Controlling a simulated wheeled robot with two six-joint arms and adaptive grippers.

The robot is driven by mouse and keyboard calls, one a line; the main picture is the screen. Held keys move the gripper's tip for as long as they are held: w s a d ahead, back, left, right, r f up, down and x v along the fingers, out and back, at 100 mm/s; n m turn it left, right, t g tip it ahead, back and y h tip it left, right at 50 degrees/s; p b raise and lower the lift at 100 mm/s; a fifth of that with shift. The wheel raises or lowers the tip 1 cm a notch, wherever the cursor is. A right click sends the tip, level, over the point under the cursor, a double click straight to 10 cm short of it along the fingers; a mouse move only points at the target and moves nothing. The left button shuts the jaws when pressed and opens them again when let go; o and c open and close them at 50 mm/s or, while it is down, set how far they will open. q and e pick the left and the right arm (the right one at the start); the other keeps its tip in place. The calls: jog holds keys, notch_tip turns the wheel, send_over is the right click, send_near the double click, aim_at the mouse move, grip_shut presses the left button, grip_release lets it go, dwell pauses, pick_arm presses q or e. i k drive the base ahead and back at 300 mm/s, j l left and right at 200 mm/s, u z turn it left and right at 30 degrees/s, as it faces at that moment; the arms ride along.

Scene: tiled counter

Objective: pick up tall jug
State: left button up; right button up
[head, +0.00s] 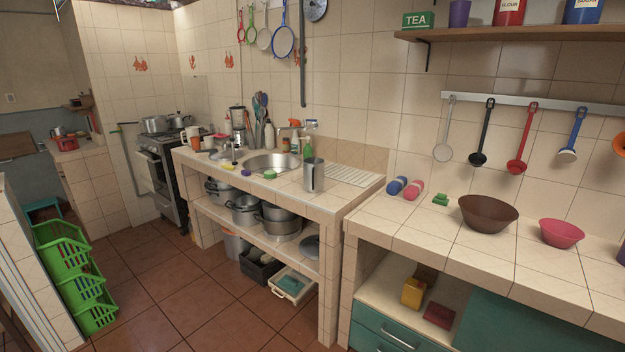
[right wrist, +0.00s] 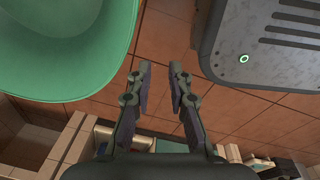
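The tall jug is most likely the grey metallic cylinder (head: 314,175) standing upright on the tiled counter, at the right front of the sink, in the head view. Neither gripper shows in the head view. In the right wrist view my right gripper (right wrist: 160,75) points over the brown tiled floor. Its two fingers are apart with nothing between them, so it is open and empty. The jug is not visible in the right wrist view. My left gripper is in no view.
The sink (head: 272,162) lies left of the jug, with a green round item (head: 270,174) nearby. A ribbed drainboard (head: 350,176) is to the right. Further right are a brown bowl (head: 488,213) and pink bowl (head: 561,233). A large green rounded object (right wrist: 60,50) is near my right gripper.

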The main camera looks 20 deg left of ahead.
aim_at(314, 167)
jog(key=i+j, duration=0.2)
jog(key=j, duration=0.2)
jog(key=i+j, duration=0.15)
jog(key=j, duration=0.25)
jog(key=i+j, duration=0.2)
jog(key=j, duration=0.2)
jog(key=i+j, duration=0.15)
jog(key=j, duration=0.25)
jog(key=i+j, duration=0.2)
jog(key=j, duration=0.2)
jog(key=i+j, duration=0.15)
jog(key=j, duration=0.25)
jog(key=i+j, duration=0.2)
jog(key=j, duration=0.2)
jog(key=i+j+z, duration=0.15)
jog(key=j, duration=0.2)
jog(key=i+j+z, duration=0.15)
jog(key=j, duration=0.25)
jog(key=j+z, duration=0.15)
jog(key=j, duration=0.25)
jog(key=i+j+z, duration=0.2)
jog(key=j, duration=0.2)
jog(key=k, duration=0.1)
